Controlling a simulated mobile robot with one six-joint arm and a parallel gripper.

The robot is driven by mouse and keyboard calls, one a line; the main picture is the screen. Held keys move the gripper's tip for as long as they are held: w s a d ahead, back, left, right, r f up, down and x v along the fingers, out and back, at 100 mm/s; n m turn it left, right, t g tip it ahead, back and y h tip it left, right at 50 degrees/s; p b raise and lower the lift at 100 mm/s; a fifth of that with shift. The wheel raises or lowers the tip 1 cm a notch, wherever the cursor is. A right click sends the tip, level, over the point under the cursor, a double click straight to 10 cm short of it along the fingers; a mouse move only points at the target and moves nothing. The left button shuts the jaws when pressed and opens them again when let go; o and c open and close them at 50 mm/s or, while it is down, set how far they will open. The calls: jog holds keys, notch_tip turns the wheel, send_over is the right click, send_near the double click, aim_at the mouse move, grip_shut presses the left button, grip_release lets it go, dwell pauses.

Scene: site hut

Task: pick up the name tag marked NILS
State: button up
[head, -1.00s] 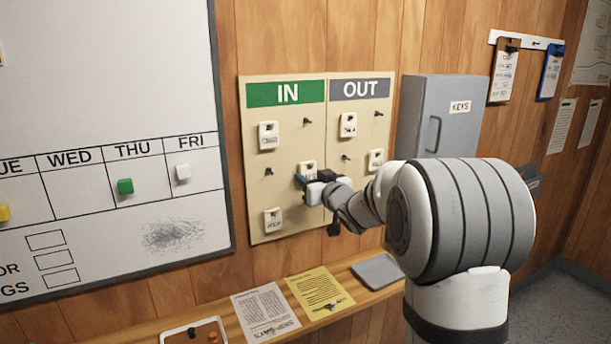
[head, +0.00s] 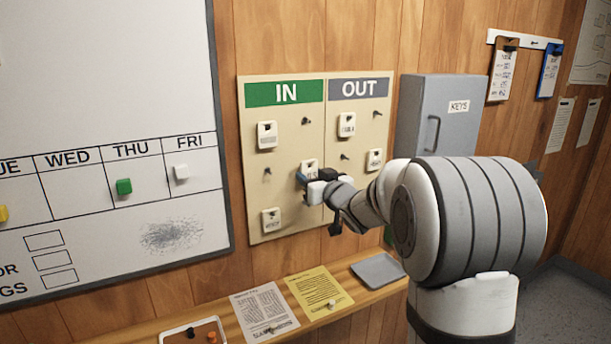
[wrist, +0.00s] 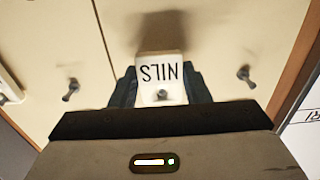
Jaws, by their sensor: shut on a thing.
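The white name tag marked NILS (wrist: 160,72) is upside down in the wrist view, between the two dark fingers of my gripper (wrist: 161,88), which is shut on it. A peg end shows at the tag's hole. I cannot tell whether the tag touches the board; a soft shadow lies on the board beyond it. In the head view the tag (head: 309,166) is partly hidden behind my gripper (head: 308,181), low in the middle of the IN/OUT board (head: 286,195).
Other white tags hang on the board: two on the IN side (head: 267,135) (head: 271,220) and two on the OUT side (head: 347,125) (head: 375,160). Several pegs are bare. A grey KEYS cabinet (head: 440,110) stands right of the board. A shelf (head: 220,308) with papers runs below.

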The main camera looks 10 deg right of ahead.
jog(key=v, duration=0.6)
jog(key=shift+a+b, duration=0.1)
jog(key=shift+b, duration=0.2)
dwell(0.4)
